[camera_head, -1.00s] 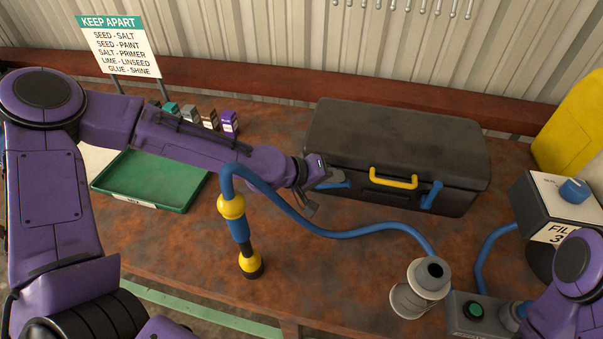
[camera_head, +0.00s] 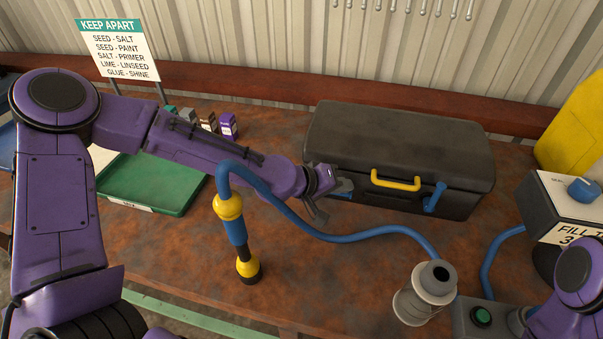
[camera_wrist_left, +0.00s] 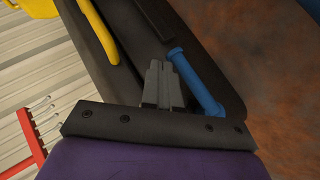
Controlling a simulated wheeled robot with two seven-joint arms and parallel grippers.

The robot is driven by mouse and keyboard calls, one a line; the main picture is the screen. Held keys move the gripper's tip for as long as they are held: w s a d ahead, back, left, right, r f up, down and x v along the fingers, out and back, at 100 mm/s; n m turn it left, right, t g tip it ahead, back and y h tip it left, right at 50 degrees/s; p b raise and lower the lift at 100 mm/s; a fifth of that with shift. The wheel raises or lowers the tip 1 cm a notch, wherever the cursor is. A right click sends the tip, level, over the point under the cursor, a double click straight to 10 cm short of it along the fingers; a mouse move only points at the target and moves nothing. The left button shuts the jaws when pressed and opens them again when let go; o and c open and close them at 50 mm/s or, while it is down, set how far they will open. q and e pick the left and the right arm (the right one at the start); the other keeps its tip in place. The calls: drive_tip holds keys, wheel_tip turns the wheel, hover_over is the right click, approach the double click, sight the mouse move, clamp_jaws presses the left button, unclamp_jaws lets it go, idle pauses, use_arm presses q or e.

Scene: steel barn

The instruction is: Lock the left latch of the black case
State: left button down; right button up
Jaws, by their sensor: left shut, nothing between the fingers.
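The black case (camera_head: 400,150) stands closed on the rusty bench, with a yellow handle (camera_head: 396,181) on its front. The handle also shows in the wrist view (camera_wrist_left: 98,32). The right blue latch (camera_head: 435,198) is right of the handle. The left blue latch (camera_wrist_left: 196,84) lies close beside my left fingers in the wrist view; in the head view my gripper mostly hides it. I cannot tell whether finger and latch touch. My left gripper (camera_head: 345,187) is shut and empty at the left part of the case front; its fingers also show in the wrist view (camera_wrist_left: 161,78). My right gripper is out of view.
A blue hose (camera_head: 330,236) curves across the bench before the case, below my left arm. Its yellow-and-blue nozzle (camera_head: 236,232) stands upright. A grey spool (camera_head: 425,292) and a box with a blue knob (camera_head: 560,205) are at right. A green tray (camera_head: 150,185) lies left.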

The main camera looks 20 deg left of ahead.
use_arm(q)
drive_tip(key=r+p, duration=0.1)
drive_tip(key=r, duration=0.1)
drive_tip(key=r+p, duration=0.1)
drive_tip(key=p, duration=0.1)
drive_tip(key=w+r+p, duration=0.1)
drive_tip(key=r+p, duration=0.1)
drive_tip(key=shift+r, duration=0.3)
drive_tip(key=s+r+b, duration=0.1)
drive_tip(key=s+r, duration=0.4)
drive_tip(key=r, duration=0.1)
drive_tip(key=shift+s+d+r, duration=0.3)
drive_tip(key=shift+s+d, duration=0.05)
drive_tip(key=shift+d, duration=0.05)
